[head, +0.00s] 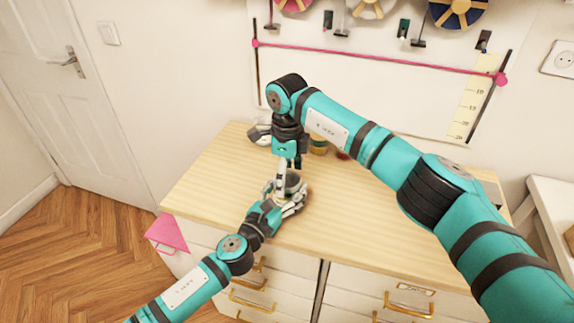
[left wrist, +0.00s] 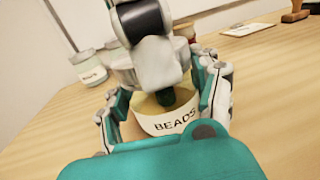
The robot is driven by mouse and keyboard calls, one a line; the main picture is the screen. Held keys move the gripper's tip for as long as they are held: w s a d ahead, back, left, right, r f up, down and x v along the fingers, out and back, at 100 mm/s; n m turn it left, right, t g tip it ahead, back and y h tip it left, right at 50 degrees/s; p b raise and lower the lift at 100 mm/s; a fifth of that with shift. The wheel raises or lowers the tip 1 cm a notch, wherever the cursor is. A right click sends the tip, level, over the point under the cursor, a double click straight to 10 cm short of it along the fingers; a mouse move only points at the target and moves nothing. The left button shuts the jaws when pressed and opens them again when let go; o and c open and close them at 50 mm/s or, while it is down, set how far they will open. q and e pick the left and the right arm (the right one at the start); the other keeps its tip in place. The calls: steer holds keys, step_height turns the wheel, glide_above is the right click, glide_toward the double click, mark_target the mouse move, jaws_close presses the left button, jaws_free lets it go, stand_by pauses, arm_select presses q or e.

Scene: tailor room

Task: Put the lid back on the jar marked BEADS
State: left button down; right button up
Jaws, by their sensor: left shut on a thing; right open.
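The jar marked BEADS (left wrist: 165,122) stands upright on the wooden top, pale with a black label. In the head view it is mostly covered by my left gripper (head: 287,192), which is shut around its sides. My right gripper (head: 283,172) comes down from above, over or just behind the jar's mouth. It is open, but its fingers are partly hidden. In the left wrist view its light grey body blocks much of the jar's top, and something dark green shows at the mouth. I cannot make out the lid for certain.
Other pale labelled jars (left wrist: 90,72) stand behind, to the left in the wrist view. A white card (left wrist: 247,28) and a wooden stamp (left wrist: 295,12) lie right. The counter's left part (head: 205,180) is clear.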

steer(key=shift+f, duration=0.1)
steer(key=c, duration=1.2)
steer(key=m, duration=0.2)
steer(key=shift+m, duration=0.3)
steer(key=shift+c, duration=0.3)
steer(key=o, duration=1.4)
steer(key=shift+c, duration=0.2)
arm_select(q)
steer(key=shift+c, duration=0.7)
jaws_free()
arm_select(e)
step_height(320, 180, up, 12)
